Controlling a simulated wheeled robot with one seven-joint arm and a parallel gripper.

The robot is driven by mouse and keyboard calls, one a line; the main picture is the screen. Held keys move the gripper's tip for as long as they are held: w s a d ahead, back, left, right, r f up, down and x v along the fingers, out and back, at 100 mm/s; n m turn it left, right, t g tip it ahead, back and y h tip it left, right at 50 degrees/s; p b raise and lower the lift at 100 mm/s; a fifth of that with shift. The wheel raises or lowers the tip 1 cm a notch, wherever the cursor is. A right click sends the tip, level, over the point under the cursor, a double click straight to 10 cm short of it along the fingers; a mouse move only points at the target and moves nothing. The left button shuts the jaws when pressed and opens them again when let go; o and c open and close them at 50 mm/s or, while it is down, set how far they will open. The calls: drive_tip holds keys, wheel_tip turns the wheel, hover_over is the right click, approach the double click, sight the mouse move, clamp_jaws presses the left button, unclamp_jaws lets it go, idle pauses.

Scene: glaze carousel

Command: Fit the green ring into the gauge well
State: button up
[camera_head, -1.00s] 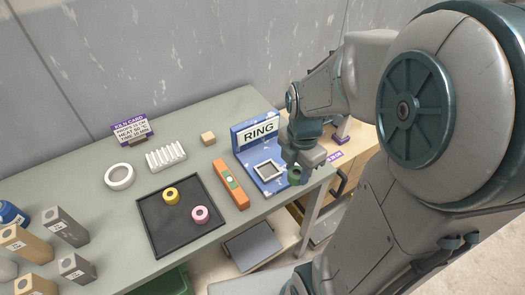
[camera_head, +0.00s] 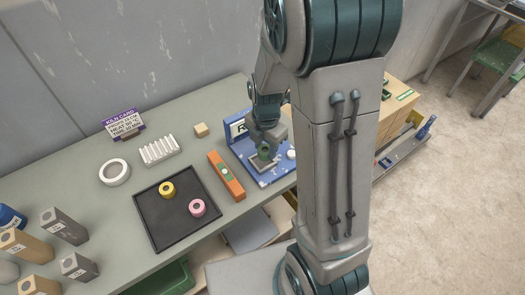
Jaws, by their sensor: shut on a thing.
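The green ring (camera_head: 264,151) is held in my gripper (camera_head: 265,150), over the blue gauge stand at the right end of the table. The gauge well (camera_head: 257,167) is a pale square frame on the stand's blue base (camera_head: 272,178). The ring appears over the far right part of the well. I cannot tell whether it touches the well or hangs just above it. My gripper and arm hide part of the stand and most of its RING sign (camera_head: 238,127).
A black tray (camera_head: 155,225) holds a yellow ring (camera_head: 167,189) and a pink ring (camera_head: 197,208). An orange level (camera_head: 226,176) lies between the tray and the stand. A white ribbed rack (camera_head: 160,151), white ring (camera_head: 114,172) and wooden cube (camera_head: 201,130) stand behind. Several labelled blocks are at left.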

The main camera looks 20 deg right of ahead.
sight(262, 154)
drive_tip(key=shift+w+a+f, duration=0.2)
drive_tip(key=shift+w+f, duration=0.15)
drive_tip(key=shift+w, duration=0.25)
drive_tip(key=shift+f, duration=0.2)
drive_tip(key=shift+f+p, duration=0.5)
drive_tip(key=shift+f, duration=1.35)
